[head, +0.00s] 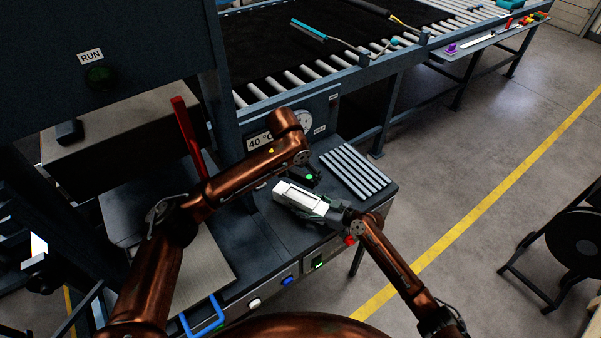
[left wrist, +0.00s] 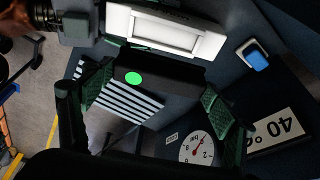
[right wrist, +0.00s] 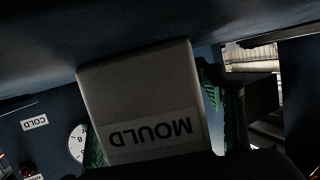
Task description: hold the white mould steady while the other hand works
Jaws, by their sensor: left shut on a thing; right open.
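The white mould (head: 300,196) lies above the dark bench. The left wrist view shows its framed rectangular face (left wrist: 170,32), and the right wrist view shows its back with an upside-down MOULD label (right wrist: 142,92). My right gripper (head: 318,207) has its green fingers open on either side of the mould; any contact is hard to tell. My left gripper (left wrist: 158,90) is shut on a black block (left wrist: 158,66) with a green round light, close beside the mould. In the head view my left arm hides most of that gripper, and the green light (head: 309,177) shows.
A slatted rack (head: 355,174) lies on the bench to the right. A dial gauge (head: 303,121) and a 40 °C sign stand behind. A red lever (head: 186,137) rises at the left. Blue and white buttons (head: 287,281) line the bench front. A roller conveyor (head: 300,80) runs behind.

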